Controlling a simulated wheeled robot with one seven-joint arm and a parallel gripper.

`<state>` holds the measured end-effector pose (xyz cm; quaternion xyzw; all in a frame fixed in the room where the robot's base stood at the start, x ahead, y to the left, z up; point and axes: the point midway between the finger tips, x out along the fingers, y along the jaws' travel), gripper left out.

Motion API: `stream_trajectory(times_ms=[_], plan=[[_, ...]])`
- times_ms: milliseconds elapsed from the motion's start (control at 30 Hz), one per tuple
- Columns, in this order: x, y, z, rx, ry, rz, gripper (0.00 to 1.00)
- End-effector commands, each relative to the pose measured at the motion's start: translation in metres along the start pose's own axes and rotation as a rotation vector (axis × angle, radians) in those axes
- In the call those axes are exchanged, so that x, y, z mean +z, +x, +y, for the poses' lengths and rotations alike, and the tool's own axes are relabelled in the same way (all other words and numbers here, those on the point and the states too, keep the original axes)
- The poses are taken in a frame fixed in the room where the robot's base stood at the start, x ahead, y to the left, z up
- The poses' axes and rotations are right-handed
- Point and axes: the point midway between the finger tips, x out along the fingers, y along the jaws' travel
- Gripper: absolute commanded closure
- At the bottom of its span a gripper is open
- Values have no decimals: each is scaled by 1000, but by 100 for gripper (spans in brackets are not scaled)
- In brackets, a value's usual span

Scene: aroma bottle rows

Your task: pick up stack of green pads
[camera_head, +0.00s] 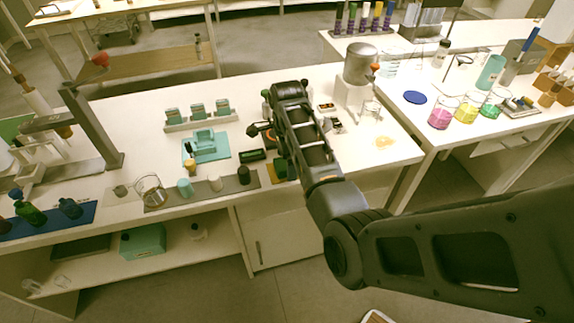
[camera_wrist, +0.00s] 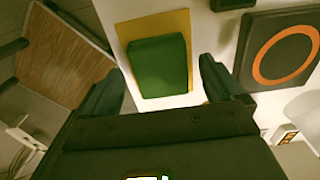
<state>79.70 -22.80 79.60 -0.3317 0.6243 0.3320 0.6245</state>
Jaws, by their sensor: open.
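The stack of green pads (camera_wrist: 158,65) shows in the wrist view as a dark green block with rounded edges. It lies on a flat yellow sheet (camera_wrist: 125,32) on a white surface. My gripper (camera_wrist: 162,72) is open, with one dark finger to the left of the stack and the other to the right. Nothing is held, and I see gaps between the stack and both fingers. In the head view a small yellow and green patch (camera_head: 280,170) sits beside my arm at the front edge of the bench. I cannot tell surely if it is the same stack.
In the wrist view a black square with an orange ring (camera_wrist: 285,54) lies to the right and a brown board (camera_wrist: 62,55) to the left. In the head view a grey mat (camera_head: 228,186) with small jars, a teal mat (camera_head: 217,149) and a grey dispenser (camera_head: 360,65) are near my arm.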

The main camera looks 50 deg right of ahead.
Motion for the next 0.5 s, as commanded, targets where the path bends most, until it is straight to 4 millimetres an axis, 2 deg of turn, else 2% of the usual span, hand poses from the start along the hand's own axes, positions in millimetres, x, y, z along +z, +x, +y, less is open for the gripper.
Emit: stream_trajectory(times_ms=[167,500], plan=[[0,0,0,0,0,0,6],[0,0,0,0,0,0,38]])
